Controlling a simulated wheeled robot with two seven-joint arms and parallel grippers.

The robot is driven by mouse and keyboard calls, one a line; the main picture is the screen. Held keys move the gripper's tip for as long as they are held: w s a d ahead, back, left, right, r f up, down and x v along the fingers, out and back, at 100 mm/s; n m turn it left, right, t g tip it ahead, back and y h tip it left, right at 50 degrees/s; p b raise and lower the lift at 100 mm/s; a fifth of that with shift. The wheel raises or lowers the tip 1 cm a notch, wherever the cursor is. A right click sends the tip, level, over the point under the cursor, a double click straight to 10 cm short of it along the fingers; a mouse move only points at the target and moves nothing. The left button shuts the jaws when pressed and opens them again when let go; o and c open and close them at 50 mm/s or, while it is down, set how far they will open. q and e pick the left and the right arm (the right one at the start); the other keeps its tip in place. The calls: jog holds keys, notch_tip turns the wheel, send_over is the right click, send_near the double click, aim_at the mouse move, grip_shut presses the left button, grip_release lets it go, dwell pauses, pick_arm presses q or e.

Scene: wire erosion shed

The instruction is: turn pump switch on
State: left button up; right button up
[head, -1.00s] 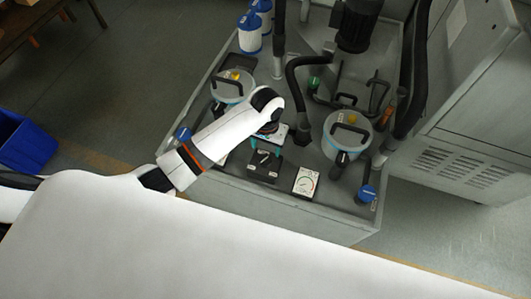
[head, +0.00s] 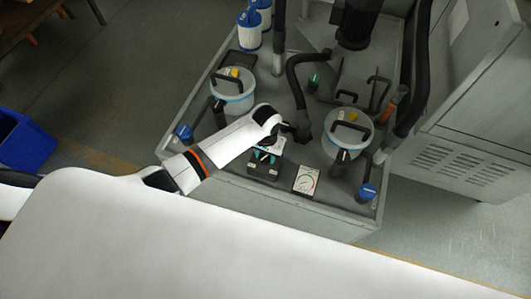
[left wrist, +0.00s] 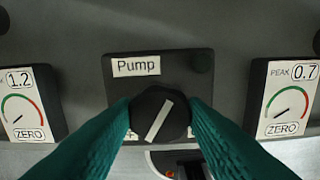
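The pump switch (left wrist: 160,115) is a round black knob with a white pointer line. The pointer leans, its top to the right. The knob sits on a dark panel (left wrist: 115,90) labelled "Pump", with a dark green lamp (left wrist: 201,61) at upper right that looks unlit. My left gripper (left wrist: 160,124) has its two teal fingers apart, one on each side of the knob and very close to it; firm contact cannot be made out. In the head view the left gripper (head: 266,156) is over the switch box and hides the knob. My right gripper is not in view.
Gauges flank the panel: a left one reading 1.2 (left wrist: 25,105) and a right one reading 0.7 (left wrist: 288,98). On the grey tank (head: 290,205) stand lidded canisters, left (head: 232,100) and right (head: 345,135), a black hose (head: 295,85) and a blue-capped valve (head: 367,191).

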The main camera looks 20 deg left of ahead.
pick_arm(q)
jog(key=shift+c, duration=1.1)
jog(key=shift+r+n+p, duration=0.15)
jog(key=shift+n+p, duration=0.15)
jog(key=shift+p, duration=0.2)
jog(key=shift+r+n+p, duration=0.1)
jog(key=shift+n+p, duration=0.5)
jog(key=shift+p, duration=0.1)
jog(key=n+p, duration=0.5)
jog(key=n, duration=0.2)
jog(key=shift+f+n+p, duration=0.2)
jog(key=shift+n+p, duration=0.5)
jog(key=shift+n, duration=0.8)
jog(key=o, duration=1)
jog(key=shift+c, duration=0.2)
